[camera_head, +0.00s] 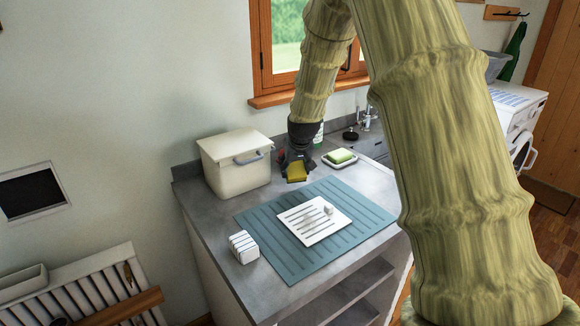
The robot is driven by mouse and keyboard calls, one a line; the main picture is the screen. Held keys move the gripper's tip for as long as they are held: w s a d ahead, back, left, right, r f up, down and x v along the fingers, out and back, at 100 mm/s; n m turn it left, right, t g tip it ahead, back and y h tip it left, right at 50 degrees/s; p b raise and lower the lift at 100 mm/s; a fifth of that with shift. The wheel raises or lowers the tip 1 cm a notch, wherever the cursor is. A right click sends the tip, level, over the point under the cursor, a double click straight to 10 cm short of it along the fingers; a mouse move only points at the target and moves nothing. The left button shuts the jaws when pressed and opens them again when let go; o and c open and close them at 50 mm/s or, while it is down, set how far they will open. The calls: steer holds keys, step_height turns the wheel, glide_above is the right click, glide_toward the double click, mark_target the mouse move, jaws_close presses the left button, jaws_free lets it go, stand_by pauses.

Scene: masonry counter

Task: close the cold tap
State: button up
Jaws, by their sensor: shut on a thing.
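My gripper (297,167) is over the grey counter (190,192), between the cream bin and the soap dish. It is shut on a small yellow block (297,174), perhaps a sponge. A chrome tap (366,118) stands at the back of the counter, right of my gripper and apart from it. A dark round knob-like piece (350,134) is just left of the tap. The sink area is partly hidden by my arm. I cannot tell which handle is the cold one, or whether water runs.
A cream lidded bin (235,165) stands left of my gripper. A blue ribbed mat (262,222) bears a white slotted board (308,232). A striped white block (243,247) stands near the front-left edge.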

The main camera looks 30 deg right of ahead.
mark_target(291, 168)
steer(key=w, duration=0.2)
steer(key=w+d+p, duration=0.1)
steer(key=w, duration=0.3)
steer(key=shift+d+f, duration=0.2)
steer(key=shift+d, duration=0.2)
steer(key=shift+f+p, duration=0.65)
steer(key=shift+f, duration=1.2)
steer(key=shift+f, duration=0.1)
steer(key=o, duration=0.6)
